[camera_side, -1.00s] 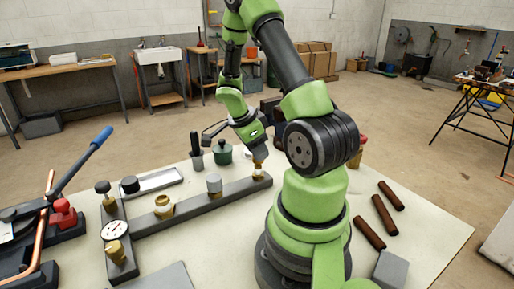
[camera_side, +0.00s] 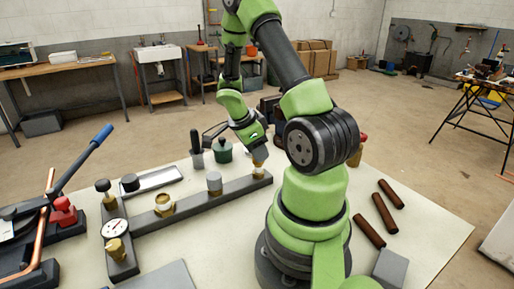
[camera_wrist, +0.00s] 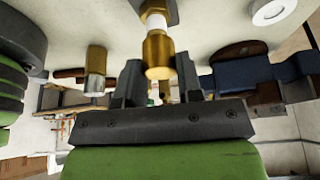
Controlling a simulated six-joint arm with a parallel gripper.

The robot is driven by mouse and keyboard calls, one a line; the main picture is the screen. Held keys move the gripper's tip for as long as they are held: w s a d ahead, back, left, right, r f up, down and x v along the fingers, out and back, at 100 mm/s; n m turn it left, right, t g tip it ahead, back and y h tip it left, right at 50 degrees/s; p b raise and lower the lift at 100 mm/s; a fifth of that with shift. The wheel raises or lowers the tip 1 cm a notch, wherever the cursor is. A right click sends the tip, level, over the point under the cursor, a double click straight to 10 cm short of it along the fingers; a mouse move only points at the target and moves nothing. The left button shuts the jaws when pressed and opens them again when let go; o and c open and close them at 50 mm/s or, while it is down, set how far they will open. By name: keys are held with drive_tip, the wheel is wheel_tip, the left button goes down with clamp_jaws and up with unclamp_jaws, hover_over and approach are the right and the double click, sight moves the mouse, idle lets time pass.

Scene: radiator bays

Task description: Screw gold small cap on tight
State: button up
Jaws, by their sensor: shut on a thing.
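The gold small cap (camera_wrist: 158,54) is between the two jaws of my gripper (camera_wrist: 158,75) in the wrist view. In the side view the gold cap (camera_side: 258,166) shows under my gripper (camera_side: 259,158) at the far right end of the dark grey bar (camera_side: 205,200). My gripper is shut on the cap. How far the cap is threaded on cannot be told.
A grey-capped fitting (camera_side: 214,183) and an open brass fitting (camera_side: 164,205) stand along the bar. A pressure gauge (camera_side: 115,228) sits at its left end. A green jar (camera_side: 222,151) stands behind. Brown rods (camera_side: 369,232) lie at right.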

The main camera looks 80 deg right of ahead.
drive_tip(key=shift+f, duration=0.6)
idle(0.3)
drive_tip(key=o, duration=1)
drive_tip(key=v, duration=1)
